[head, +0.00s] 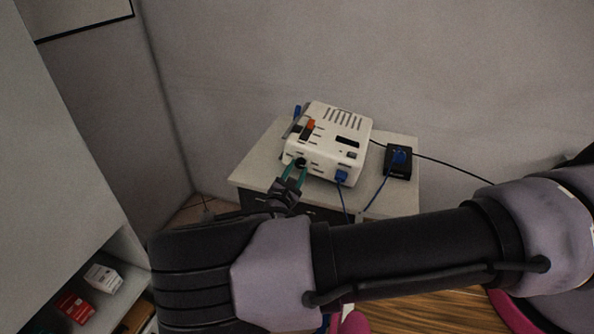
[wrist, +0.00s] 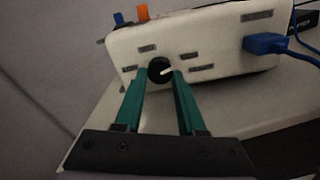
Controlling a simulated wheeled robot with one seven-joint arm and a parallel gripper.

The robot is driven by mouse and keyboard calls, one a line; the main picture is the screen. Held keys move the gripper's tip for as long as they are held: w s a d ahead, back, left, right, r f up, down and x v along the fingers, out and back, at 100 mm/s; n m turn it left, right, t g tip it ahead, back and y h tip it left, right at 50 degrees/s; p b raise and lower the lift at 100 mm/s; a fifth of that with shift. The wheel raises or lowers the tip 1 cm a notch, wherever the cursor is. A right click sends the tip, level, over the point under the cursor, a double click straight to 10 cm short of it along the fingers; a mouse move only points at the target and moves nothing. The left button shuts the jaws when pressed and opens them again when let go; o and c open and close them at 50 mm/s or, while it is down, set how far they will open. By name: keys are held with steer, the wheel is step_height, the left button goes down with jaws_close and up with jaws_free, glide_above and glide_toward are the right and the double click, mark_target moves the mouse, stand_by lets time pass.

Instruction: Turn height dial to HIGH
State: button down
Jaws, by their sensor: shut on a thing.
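The height dial (wrist: 160,71) is a round black knob with a white pointer line, on the front face of a white box-shaped device (head: 323,145). In the wrist view the pointer is tilted, running towards the upper right. Small labels surround the dial but are too blurred to read. My gripper (wrist: 161,75) has two teal fingers, one on each side of the dial, shut on it. In the head view the dial (head: 300,162) shows between the fingertips of my gripper (head: 296,170).
The device stands on a small light-topped cabinet (head: 250,172). A blue plug (wrist: 262,43) sits in its front right. A black box (head: 398,168) with a blue plug stands to the right, and cables hang nearby. Orange (head: 310,124) and blue (head: 297,110) parts are on the device's left side.

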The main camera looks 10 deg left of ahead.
steer(key=shift+s+f, duration=0.15)
steer(key=shift+f, duration=0.1)
steer(key=c, duration=0.5)
jaws_free()
steer(key=shift+r, duration=0.1)
steer(key=s, duration=1)
steer(key=shift+s+a, duration=0.3)
steer(key=shift+a, duration=0.15)
